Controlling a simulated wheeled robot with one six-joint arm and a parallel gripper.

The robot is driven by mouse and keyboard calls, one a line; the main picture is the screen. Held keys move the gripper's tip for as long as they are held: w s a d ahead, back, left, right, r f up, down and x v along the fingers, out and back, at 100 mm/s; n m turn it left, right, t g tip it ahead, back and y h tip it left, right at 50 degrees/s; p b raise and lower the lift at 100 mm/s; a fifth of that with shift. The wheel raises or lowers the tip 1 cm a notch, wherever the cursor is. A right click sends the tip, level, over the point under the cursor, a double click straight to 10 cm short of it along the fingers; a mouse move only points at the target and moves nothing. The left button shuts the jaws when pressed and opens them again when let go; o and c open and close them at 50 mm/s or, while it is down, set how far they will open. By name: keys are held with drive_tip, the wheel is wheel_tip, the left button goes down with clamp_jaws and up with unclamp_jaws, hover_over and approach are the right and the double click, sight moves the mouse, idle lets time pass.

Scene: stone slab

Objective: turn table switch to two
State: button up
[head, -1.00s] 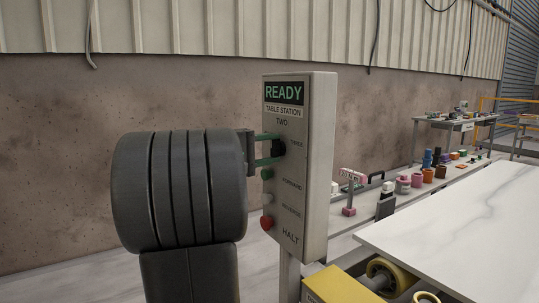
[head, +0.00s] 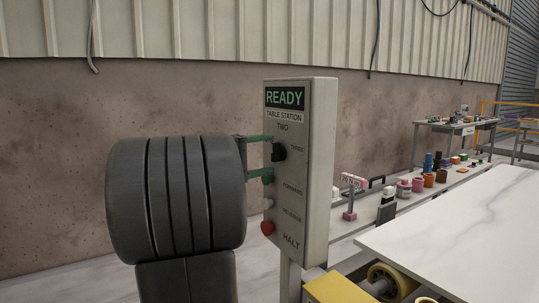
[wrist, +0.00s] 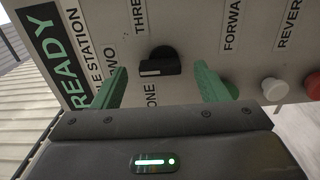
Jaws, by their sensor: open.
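The table switch is a black knob (head: 279,152) on the grey station panel (head: 318,170), with TWO printed above it and THREE to its right. In the wrist view the knob (wrist: 167,62) shows a white mark at its left end, which faces roughly the side where TWO stands; ONE is printed below it. My gripper (head: 265,156) is open and empty in front of the panel, left of the knob. In the wrist view its green fingers (wrist: 161,68) stand on either side of the knob with clear gaps. My wrist hides part of the ONE side.
A red HALT button (head: 267,228) sits low on the panel, and a pale button (wrist: 274,88) is beside it in the wrist view. A white slab (head: 470,235) on yellow rollers is at right. Benches with small items stand behind.

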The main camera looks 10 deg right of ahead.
sight(277, 152)
drive_tip(key=v, duration=1.1)
drive_tip(key=shift+a+p, duration=0.3)
drive_tip(key=shift+p, duration=0.1)
drive_tip(key=shift+d, duration=0.1)
drive_tip(key=b+x, duration=0.1)
drive_tip(key=x, duration=1.2)
drive_tip(key=shift+d, duration=0.35)
drive_tip(key=shift+a, duration=0.1)
